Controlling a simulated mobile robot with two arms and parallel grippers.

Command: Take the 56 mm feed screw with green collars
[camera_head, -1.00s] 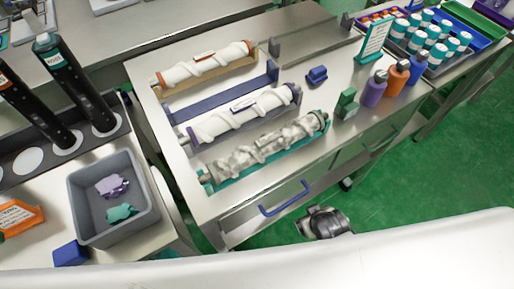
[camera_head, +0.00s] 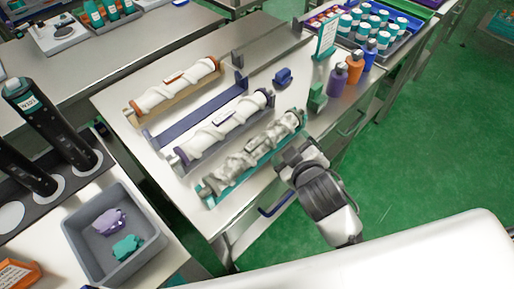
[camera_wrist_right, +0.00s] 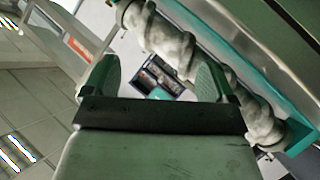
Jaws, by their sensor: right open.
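The feed screw with green collars (camera_head: 252,153) is grey and lies in a teal cradle (camera_head: 222,195), nearest of the three screws on the metal bench. My right gripper (camera_head: 288,160) is beside its right half, on the near side. In the right wrist view the same screw (camera_wrist_right: 165,38) runs diagonally beyond the open fingers of my right gripper (camera_wrist_right: 155,80). The fingers look apart and empty, and I cannot tell whether they touch the screw. My left gripper is not in view.
A white screw with purple collars (camera_head: 225,130) and one with orange collars (camera_head: 175,88) lie behind. An empty blue cradle (camera_head: 195,115) sits between them. A green block (camera_head: 317,98) and bottles (camera_head: 354,66) stand at the right. A grey bin (camera_head: 75,235) is at lower left.

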